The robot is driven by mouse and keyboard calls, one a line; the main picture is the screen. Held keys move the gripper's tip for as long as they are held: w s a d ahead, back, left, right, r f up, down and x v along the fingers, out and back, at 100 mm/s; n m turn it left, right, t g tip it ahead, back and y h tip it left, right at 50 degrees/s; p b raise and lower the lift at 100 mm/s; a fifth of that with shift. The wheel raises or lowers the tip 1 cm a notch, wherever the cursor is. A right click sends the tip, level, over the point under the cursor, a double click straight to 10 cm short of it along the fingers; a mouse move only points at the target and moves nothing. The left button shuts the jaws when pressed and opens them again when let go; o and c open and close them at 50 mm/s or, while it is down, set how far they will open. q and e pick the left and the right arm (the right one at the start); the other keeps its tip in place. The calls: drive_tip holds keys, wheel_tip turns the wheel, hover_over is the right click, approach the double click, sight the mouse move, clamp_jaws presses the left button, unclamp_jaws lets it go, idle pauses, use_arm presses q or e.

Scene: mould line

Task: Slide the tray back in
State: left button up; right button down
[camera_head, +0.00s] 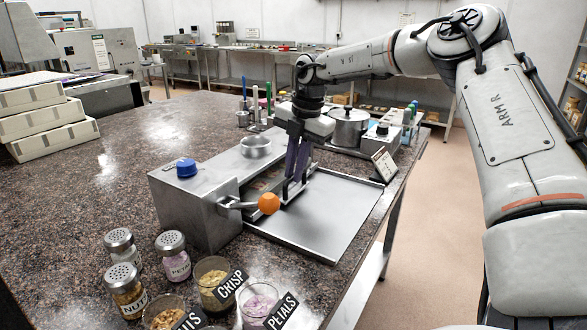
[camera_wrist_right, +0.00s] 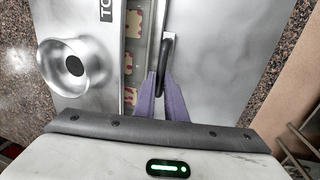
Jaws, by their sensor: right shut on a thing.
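The grey metal machine (camera_head: 200,210) stands on the speckled counter. A narrow strip of the tray (camera_wrist_right: 132,55), with cream and reddish mould shapes, shows beside the machine's top in the right wrist view. The rest of the tray is hidden under the machine's top. The tray's dark bar handle (camera_wrist_right: 167,62) runs along its outer edge. My right gripper (camera_wrist_right: 163,92) points down with its purple-grey fingers shut on this handle. In the head view the right gripper (camera_head: 292,190) is over the flat metal bed (camera_head: 325,215) beside the machine. My left gripper is out of view.
A lever with an orange knob (camera_head: 268,204) sticks out near the gripper. A metal bowl (camera_head: 256,147) and a blue cap (camera_head: 187,168) sit on the machine. Shakers and labelled cups (camera_head: 213,283) stand in front. The bed's right part is clear.

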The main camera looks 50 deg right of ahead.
drive_tip(key=shift+w+r, duration=0.1)
drive_tip(key=shift+w, duration=0.05)
drive_tip(key=c, duration=1.8)
unclamp_jaws()
drive_tip(key=shift+w, duration=0.15)
drive_tip(key=r, duration=0.3)
drive_tip(key=s+r, duration=0.1)
drive_tip(key=r, duration=0.2)
drive_tip(key=s+r, duration=0.1)
drive_tip(key=r, duration=0.3)
drive_tip(key=shift+s+d, duration=0.1)
